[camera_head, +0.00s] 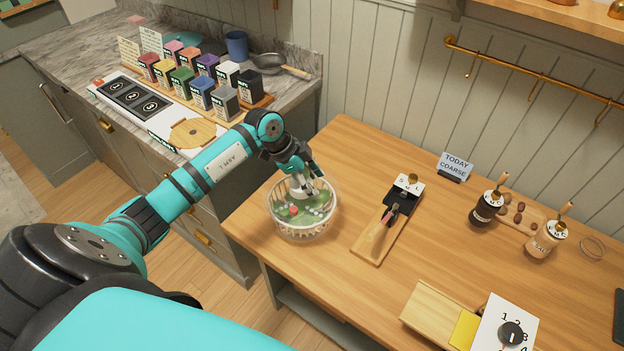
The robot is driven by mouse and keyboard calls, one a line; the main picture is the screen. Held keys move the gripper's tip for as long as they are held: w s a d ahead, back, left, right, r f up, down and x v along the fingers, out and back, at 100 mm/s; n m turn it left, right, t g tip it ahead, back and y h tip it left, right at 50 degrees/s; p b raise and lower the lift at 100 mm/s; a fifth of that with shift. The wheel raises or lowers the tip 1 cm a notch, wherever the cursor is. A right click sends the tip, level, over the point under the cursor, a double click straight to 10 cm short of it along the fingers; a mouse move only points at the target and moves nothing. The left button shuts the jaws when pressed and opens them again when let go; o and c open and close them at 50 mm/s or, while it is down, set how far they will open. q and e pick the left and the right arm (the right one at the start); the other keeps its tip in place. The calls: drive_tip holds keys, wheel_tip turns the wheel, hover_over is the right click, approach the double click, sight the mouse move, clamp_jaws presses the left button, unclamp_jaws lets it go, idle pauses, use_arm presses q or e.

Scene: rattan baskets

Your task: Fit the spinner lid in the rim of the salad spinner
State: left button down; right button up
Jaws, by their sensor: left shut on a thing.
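The salad spinner (300,228) is a clear round bowl with a pale slatted basket inside, near the left front part of the wooden table. Green leaves and a red piece show in it. My left gripper (313,190) is over the spinner's back right part, pointing down, shut on the spinner lid (301,202). The lid looks see-through and pale, with its outline hard to make out against the bowl. It lies at about the height of the rim; I cannot tell whether it sits in the rim or just above it. My right gripper is not in view.
A "TODAY COARSE" sign (455,166), two jars and a wooden box (440,313) stand farther right. Coloured boxes (185,80) fill the left counter. Bare wood surrounds the spinner.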

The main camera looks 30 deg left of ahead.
use_arm(q)
drive_tip(key=shift+f, duration=0.1)
drive_tip(key=shift+c, duration=2.4)
unclamp_jaws()
drive_tip(key=v, duration=1.2)
